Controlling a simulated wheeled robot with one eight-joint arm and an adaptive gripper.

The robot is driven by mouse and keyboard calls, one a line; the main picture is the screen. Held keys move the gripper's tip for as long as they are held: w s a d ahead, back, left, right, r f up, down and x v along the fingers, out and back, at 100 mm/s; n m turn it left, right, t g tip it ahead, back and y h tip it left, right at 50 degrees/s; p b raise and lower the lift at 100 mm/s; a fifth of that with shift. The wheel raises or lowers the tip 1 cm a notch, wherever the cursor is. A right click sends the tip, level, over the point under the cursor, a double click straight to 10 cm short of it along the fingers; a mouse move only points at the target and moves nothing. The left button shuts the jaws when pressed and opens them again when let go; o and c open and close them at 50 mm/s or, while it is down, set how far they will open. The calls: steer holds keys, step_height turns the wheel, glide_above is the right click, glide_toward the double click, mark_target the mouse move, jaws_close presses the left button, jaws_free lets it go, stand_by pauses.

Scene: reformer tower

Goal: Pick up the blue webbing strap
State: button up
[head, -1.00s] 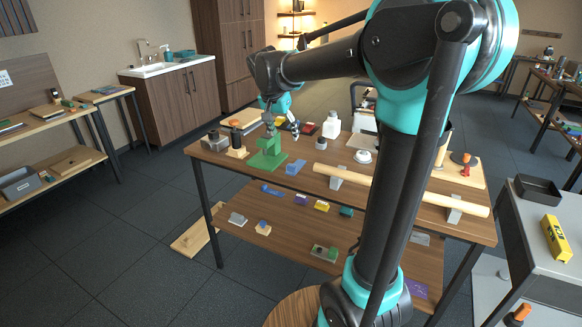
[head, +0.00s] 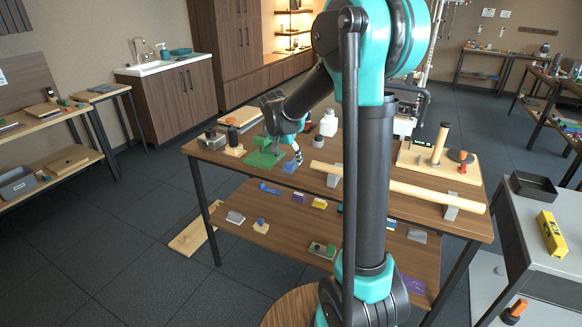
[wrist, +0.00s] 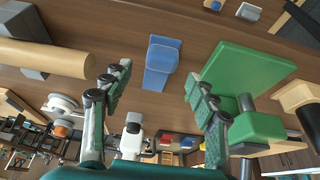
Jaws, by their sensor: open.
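A small blue piece (head: 290,167) lies on the wooden tabletop beside a green stand. In the wrist view the blue piece (wrist: 162,58) shows a flat part and a raised end, centred between my finger tips. A longer blue piece (head: 269,189) lies on the lower shelf. I cannot tell for sure which is the webbing strap. My gripper (wrist: 160,78) is open and empty, its fingers spread on either side of the upper blue piece and apart from it. In the head view my gripper (head: 298,154) hangs low over the tabletop by that piece.
The green stand (wrist: 240,85) is close by the right finger in the wrist view. A long wooden rod (head: 400,188) rests on grey supports to the right. A white bottle (head: 328,123) stands behind. Several small objects lie on the lower shelf (head: 285,235).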

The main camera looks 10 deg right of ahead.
steer(key=shift+x, duration=1.4)
steer(key=shift+c, duration=0.4)
steer(key=c, duration=1.1)
steer(key=shift+r, duration=0.1)
